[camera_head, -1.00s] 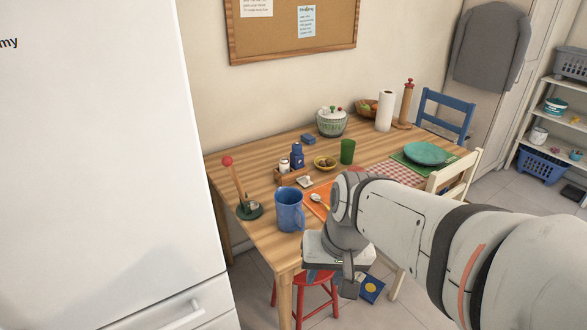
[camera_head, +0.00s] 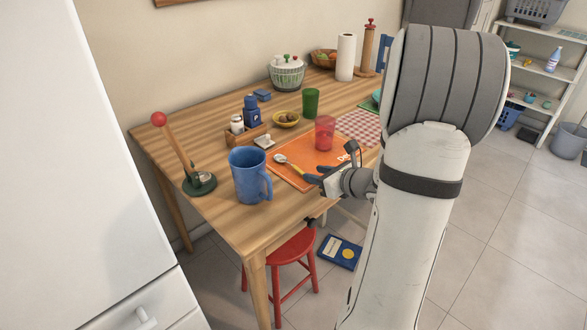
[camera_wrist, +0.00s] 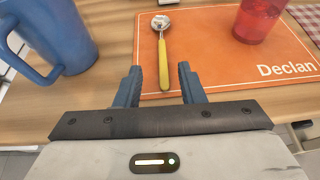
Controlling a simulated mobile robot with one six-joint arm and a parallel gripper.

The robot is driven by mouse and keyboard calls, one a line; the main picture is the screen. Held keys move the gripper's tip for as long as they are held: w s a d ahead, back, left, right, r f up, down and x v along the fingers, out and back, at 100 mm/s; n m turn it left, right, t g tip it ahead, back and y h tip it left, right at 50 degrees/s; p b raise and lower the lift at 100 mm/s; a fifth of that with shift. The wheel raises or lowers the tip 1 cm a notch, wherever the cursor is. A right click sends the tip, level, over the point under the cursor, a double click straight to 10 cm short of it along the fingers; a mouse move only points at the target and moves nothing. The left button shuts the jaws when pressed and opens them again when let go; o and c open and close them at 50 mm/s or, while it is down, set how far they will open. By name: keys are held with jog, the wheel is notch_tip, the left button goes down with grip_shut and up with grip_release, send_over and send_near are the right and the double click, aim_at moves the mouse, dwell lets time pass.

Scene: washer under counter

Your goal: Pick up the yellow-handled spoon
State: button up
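The yellow-handled spoon (camera_wrist: 162,58) lies on an orange placemat (camera_wrist: 205,45) marked "Declan", its handle pointing toward my gripper and its metal bowl at the far end. In the head view the spoon's bowl (camera_head: 280,159) shows near the placemat's left part, and part of its handle is visible. My gripper (camera_wrist: 160,82) is open and empty. Its blue fingers stand on either side of the line of the handle, close to the handle's near end. In the head view my gripper (camera_head: 315,174) is at the table's front edge, beside the placemat.
A blue mug (camera_head: 248,175) stands left of the placemat. A red cup (camera_head: 325,133) stands on the placemat's far right. A wooden caddy (camera_head: 246,138) and a small bowl (camera_head: 286,118) sit behind. A red stool (camera_head: 290,248) stands below the table edge.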

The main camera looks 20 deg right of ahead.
aim_at(299, 169)
jog(key=b+x, duration=0.1)
jog(key=x, duration=0.5)
jog(key=shift+w+f, duration=0.25)
jog(key=shift+w, duration=0.15)
jog(key=shift+c, duration=0.6)
grip_shut()
